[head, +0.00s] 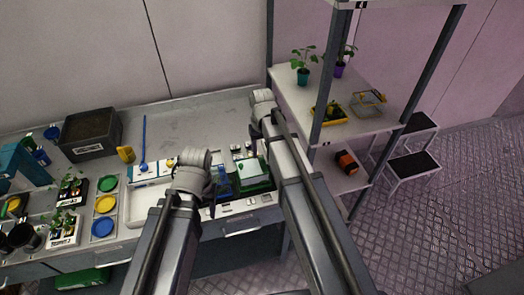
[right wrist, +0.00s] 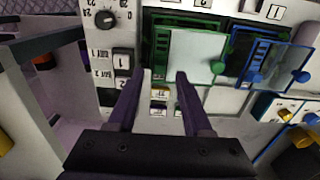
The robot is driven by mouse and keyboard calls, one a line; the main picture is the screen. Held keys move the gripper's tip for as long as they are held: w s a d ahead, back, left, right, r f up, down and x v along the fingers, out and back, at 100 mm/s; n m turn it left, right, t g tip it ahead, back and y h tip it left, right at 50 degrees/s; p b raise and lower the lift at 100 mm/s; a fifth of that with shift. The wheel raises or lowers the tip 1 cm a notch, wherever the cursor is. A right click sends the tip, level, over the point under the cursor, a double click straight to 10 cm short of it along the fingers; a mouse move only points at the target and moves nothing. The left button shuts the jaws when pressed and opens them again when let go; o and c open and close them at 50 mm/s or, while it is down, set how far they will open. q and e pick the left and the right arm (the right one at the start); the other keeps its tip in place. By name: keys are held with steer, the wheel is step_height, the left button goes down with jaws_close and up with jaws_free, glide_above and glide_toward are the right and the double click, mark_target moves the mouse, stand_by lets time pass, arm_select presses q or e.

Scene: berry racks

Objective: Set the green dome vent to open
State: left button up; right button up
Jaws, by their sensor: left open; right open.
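The green dome vent (right wrist: 162,42) shows in the right wrist view as a green frame with dark slats at the left. A pale plate with a green knob covers its right part. In the head view the vent (head: 258,186) sits at the table's right end. My right gripper (right wrist: 164,76) is open and empty, its fingertips near the vent's lower edge in the wrist view; contact cannot be told. In the head view it is the gripper (head: 256,132) behind the vent. My left gripper (head: 210,207) is mostly hidden by its wrist, left of the vent.
A blue vent (right wrist: 262,62) is beside the green one. A panel with a black dial (right wrist: 106,18) and rocker switches (right wrist: 122,62) adjoins it. Coloured dishes (head: 105,204) and seedlings stand at the left. A shelf rack (head: 362,112) stands at the right. The table's back middle is clear.

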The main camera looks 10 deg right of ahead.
mark_target(262, 158)
step_height(262, 158, up, 5)
steer(key=p, duration=0.4)
steer(key=shift+r, duration=0.15)
arm_select(q)
step_height(262, 158, up, 5)
steer(key=shift+r, duration=0.15)
